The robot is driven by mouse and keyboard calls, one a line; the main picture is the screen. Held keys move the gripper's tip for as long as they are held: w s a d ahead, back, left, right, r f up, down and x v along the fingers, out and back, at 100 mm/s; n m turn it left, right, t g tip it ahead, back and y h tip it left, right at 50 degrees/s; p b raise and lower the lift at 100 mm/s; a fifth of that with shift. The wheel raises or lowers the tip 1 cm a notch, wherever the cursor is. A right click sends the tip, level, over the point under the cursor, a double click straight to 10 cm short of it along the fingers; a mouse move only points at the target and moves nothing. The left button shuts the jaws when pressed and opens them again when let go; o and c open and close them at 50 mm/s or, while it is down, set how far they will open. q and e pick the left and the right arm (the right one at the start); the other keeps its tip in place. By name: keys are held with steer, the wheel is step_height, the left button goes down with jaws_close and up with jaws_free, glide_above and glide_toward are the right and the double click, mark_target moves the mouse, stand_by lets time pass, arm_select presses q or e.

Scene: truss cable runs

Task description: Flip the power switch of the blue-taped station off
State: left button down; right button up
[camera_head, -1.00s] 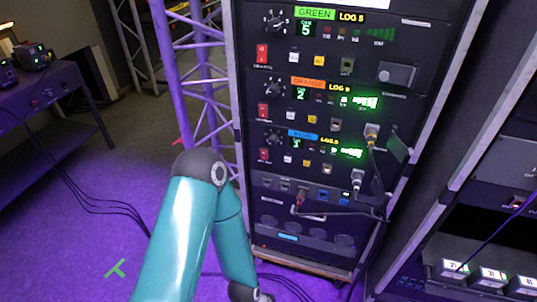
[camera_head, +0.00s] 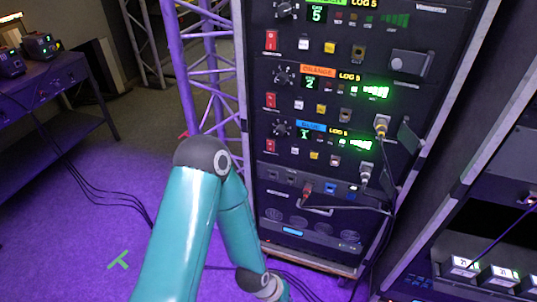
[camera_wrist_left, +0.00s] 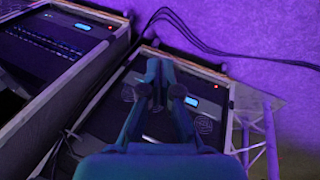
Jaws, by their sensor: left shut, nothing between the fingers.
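The blue-taped station (camera_head: 322,141) is the third unit down in the rack, with a blue label (camera_head: 311,126) and a lit green display. Its red power switch (camera_head: 270,146) is at the unit's left end; its position is too small to tell. My left arm reaches down in front of the rack's left side, and its gripper is out of the head view. In the left wrist view my left gripper (camera_wrist_left: 165,68) is shut and empty, in front of a lower rack panel (camera_wrist_left: 150,122) with round vents. The switch is not visible there. My right gripper is in neither view.
Orange (camera_head: 318,71) and green-labelled stations with similar red switches sit above. Plugged cables (camera_head: 381,126) hang at the rack's right. A truss (camera_head: 205,70) stands left of the rack, a second rack at right. Cables lie on the purple floor.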

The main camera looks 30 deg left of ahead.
mark_target(273, 143)
arm_select(q)
steer(key=w+a+r+n+t+y+b, duration=0.2)
steer(key=w+a+n+t+b, duration=0.35)
steer(key=w, duration=0.25)
steer(key=w+a+r+n+t+y+b, duration=0.2)
steer(key=w+a+r+n+t+b, duration=0.15)
steer(key=w+a+b, duration=0.45)
steer(key=w+a+r+n+t+y+b, duration=0.1)
steer(key=a+r+n+t+y+b, duration=0.1)
steer(key=r, duration=0.4)
steer(key=a+r+n+t+y+b, duration=0.2)
steer(key=a+r+n+t+b, duration=0.2)
steer(key=a+r, duration=0.3)
steer(key=shift+w+r+n+t+b, duration=0.2)
steer(key=shift+w+n+t+b, duration=0.2)
steer(key=shift+n, duration=0.4)
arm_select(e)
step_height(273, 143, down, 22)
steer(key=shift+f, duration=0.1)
arm_select(q)
steer(key=p+x, duration=0.1)
steer(key=x, duration=1.2)
steer(key=shift+w+a, duration=0.1)
steer(key=shift+w, duration=0.3)
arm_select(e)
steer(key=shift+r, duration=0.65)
